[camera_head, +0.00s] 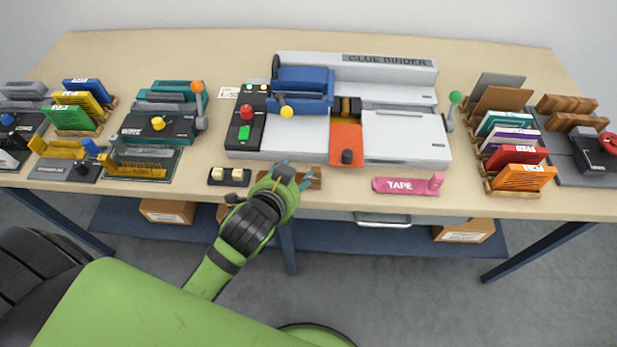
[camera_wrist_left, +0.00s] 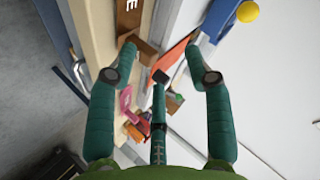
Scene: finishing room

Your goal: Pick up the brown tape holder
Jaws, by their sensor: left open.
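The brown tape holder (camera_head: 316,183) lies at the table's front edge, in the middle of the head view. My left gripper (camera_head: 291,174) is over it and hides much of it. In the left wrist view the brown tape holder (camera_wrist_left: 144,49) shows partly, its end block beside the left fingertip and a letter E on its body at the top. The teal fingers of my left gripper (camera_wrist_left: 161,45) are spread open, with nothing held between them. I cannot tell whether a finger touches the holder. My right gripper is not in view.
A pink tape holder (camera_head: 405,187) lies to the right on the front edge. A small black block with cream buttons (camera_head: 229,177) is to the left. The glue binder (camera_head: 390,95) stands behind, with an orange plate (camera_head: 346,140). File racks stand at both sides.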

